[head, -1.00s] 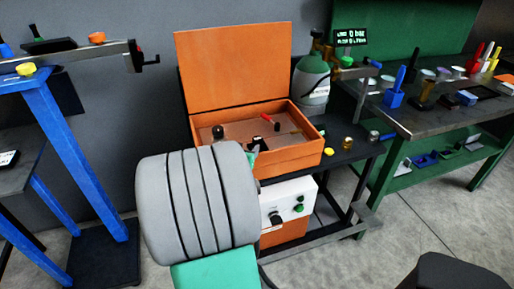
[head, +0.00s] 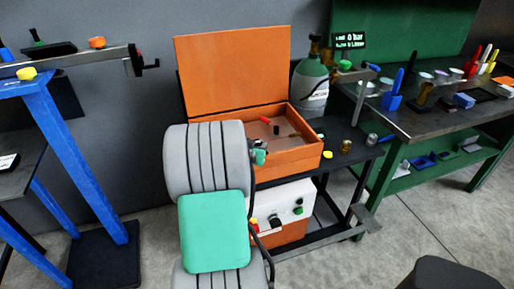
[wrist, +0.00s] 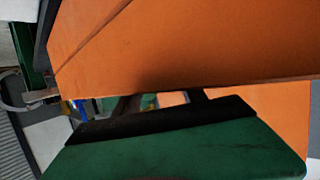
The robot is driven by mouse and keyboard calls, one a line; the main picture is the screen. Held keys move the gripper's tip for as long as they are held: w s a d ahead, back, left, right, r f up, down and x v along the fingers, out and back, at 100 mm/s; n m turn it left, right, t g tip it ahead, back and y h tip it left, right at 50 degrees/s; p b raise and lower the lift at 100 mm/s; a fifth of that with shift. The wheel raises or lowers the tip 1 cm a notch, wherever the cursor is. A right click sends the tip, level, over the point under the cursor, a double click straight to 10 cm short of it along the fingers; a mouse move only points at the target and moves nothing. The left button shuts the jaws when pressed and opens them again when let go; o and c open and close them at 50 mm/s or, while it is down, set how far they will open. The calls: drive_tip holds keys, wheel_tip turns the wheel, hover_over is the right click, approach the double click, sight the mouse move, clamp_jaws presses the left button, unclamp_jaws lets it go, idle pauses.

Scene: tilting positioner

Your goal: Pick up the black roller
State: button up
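The open orange box (head: 290,160) stands on a dark bench, its lid raised at the back. A small black piece (head: 277,130), which may be the black roller, lies inside beside a red-handled item (head: 265,120). My grey and teal arm covers the box's left part. A small teal part of my gripper (head: 259,157) shows at the box's left front edge. The wrist view shows a dark green and black part of my gripper (wrist: 180,150) close to an orange surface (wrist: 190,45).
A gas cylinder (head: 310,82) stands behind the box's right side. A yellow piece (head: 327,155) and small brass and grey pieces sit on the bench right of the box. A white control unit (head: 285,205) is below. A blue-legged bench (head: 75,150) stands left.

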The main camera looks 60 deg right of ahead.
clamp_jaws()
idle(0.3)
drive_tip(key=shift+r, duration=0.1)
idle(0.4)
